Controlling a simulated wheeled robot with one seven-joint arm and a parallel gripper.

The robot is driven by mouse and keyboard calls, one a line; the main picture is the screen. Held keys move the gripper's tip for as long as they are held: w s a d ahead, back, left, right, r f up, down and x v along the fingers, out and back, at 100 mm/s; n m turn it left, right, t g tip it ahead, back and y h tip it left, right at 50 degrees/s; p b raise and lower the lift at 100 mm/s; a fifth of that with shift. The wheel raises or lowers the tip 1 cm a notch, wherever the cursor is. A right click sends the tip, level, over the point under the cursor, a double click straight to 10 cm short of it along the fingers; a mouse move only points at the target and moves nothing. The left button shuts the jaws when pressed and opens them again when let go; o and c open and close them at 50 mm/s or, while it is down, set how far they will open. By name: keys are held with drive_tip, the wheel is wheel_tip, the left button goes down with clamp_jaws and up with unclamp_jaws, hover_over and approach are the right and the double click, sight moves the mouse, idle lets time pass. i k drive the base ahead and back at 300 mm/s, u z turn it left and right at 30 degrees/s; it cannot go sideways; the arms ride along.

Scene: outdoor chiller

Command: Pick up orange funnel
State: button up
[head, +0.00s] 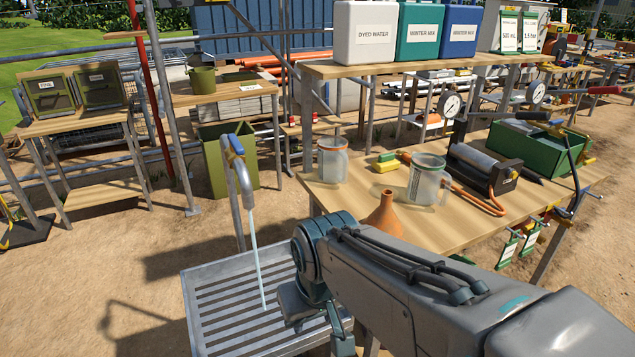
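The orange funnel (386,211) stands on the wooden workbench, wide end down and narrow spout up, near the bench's front left edge. Its lower part is partly hidden behind my arm. My arm reaches in from the lower right, bends in front of the bench, and runs down out of the bottom of the picture. My gripper's fingers do not show, so I cannot see whether it is open or shut. Nothing is seen touching the funnel's visible upper part.
A tap (238,165) runs water over a slatted metal drain tray (228,300) left of the bench. Labelled containers stand on the shelf above.

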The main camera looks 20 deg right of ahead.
sight(384, 217)
drive_tip(key=u, duration=2.55)
drive_tip(key=k, duration=1.6)
drive_tip(key=z, duration=1.95)
drive_tip(key=i, duration=1)
